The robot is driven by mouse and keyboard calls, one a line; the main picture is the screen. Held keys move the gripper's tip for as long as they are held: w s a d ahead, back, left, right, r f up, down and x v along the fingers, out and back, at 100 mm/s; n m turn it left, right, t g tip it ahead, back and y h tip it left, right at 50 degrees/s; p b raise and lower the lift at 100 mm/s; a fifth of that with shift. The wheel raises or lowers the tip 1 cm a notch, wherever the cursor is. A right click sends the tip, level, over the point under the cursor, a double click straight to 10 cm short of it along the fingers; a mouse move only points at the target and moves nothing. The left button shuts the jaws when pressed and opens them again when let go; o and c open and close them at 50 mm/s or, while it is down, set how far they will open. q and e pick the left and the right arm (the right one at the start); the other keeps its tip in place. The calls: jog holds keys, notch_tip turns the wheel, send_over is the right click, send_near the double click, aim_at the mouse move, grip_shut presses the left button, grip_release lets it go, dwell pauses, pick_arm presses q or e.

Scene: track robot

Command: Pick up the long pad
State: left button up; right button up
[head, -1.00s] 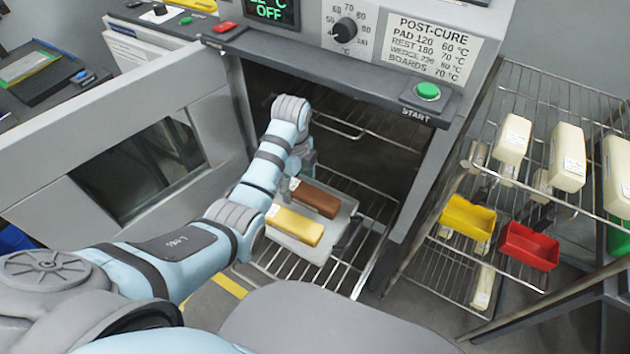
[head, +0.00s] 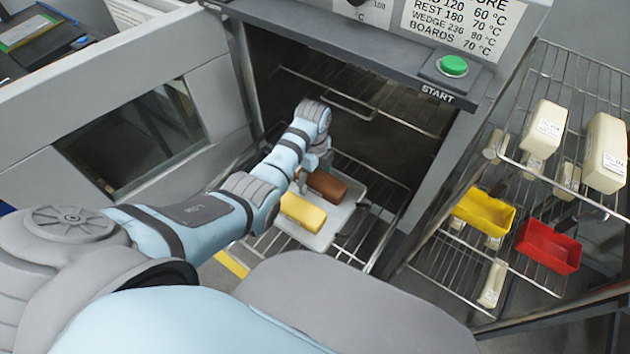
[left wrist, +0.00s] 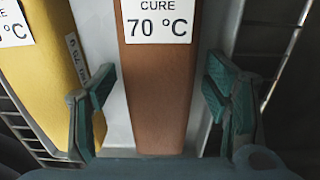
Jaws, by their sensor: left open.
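A brown block (head: 326,187) and a yellow block (head: 303,211) lie side by side on a light grey tray (head: 328,238) on the oven's lower rack. I cannot tell for sure which is the long pad. My left gripper (head: 309,178) is open over the brown block, near its left end. In the left wrist view, its green-padded fingers (left wrist: 158,105) stand on either side of the brown block (left wrist: 160,90), with visible gaps. The left finger is between the brown block and the yellow block (left wrist: 42,70). My right gripper is not in view.
The oven door (head: 50,105) stands open on the left. The START button panel (head: 452,66) overhangs the opening at the upper right. A wire shelf rack on the right holds pale blocks, a yellow bin (head: 484,212) and a red bin (head: 548,246).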

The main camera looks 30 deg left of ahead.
pick_arm(q)
jog(key=shift+r, duration=0.15)
jog(key=shift+c, duration=0.2)
jog(key=c, duration=1.2)
